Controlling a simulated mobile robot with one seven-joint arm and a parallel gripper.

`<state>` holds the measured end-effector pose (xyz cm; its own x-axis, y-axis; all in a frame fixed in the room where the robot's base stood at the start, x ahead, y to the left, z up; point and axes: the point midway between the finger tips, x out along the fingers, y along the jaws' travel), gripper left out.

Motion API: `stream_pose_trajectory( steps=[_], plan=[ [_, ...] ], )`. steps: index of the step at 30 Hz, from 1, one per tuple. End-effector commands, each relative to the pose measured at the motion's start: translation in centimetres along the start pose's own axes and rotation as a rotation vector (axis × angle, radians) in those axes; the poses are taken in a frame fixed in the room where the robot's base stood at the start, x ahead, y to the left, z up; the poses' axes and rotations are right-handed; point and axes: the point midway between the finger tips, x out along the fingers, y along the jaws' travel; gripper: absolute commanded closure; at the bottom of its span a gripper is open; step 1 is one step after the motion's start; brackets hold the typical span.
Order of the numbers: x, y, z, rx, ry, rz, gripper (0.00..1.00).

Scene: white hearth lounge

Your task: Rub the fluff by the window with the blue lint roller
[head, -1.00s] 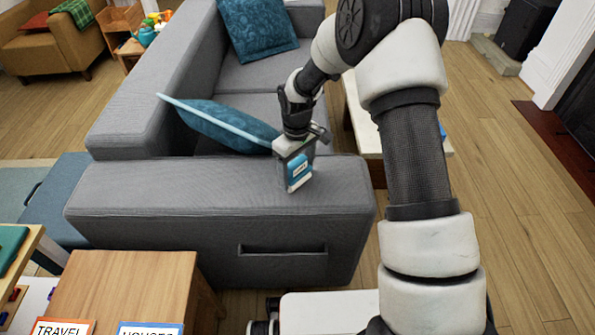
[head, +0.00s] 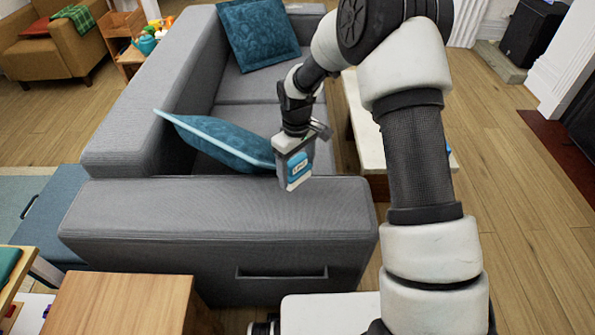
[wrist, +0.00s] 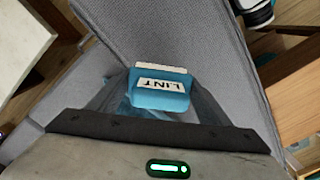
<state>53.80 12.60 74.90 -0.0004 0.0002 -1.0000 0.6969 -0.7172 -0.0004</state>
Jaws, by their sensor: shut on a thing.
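My gripper (head: 294,160) is shut on the blue lint roller (head: 299,168), which has a white label. In the head view it hangs over the near armrest of the grey sofa (head: 220,210), close to the armrest's inner edge. The wrist view shows the roller (wrist: 160,92) between the fingers, its label reading LINT, with grey sofa fabric behind it. I cannot tell whether it touches the fabric. I cannot make out any fluff or a window in these views.
A teal cushion (head: 225,145) leans in the sofa just left of my gripper. Another cushion (head: 258,35) lies farther back. A pale low table (head: 365,135) stands right of the sofa. A wooden cabinet (head: 120,300) is at the front left. Wooden floor at the right (head: 500,170) is clear.

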Motion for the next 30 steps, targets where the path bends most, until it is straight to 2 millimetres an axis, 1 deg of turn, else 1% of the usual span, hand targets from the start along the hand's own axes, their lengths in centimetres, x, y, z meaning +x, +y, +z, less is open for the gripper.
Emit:
stream_pose_trajectory(
  steps=[1, 3, 12, 15, 30],
  plan=[
    [-0.8, 0.0, -0.1, 0.0, 0.001, 0.001, 0.49],
    [-1.5, -0.1, -0.1, 0.001, 0.001, 0.001, 0.49],
    [-4.2, -0.4, -0.2, 0.002, 0.001, 0.001, 0.49],
    [-4.8, -0.5, -0.2, 0.003, 0.001, 0.001, 0.49],
    [-4.9, -0.5, -0.2, 0.003, 0.001, 0.001, 0.49]
  ],
)
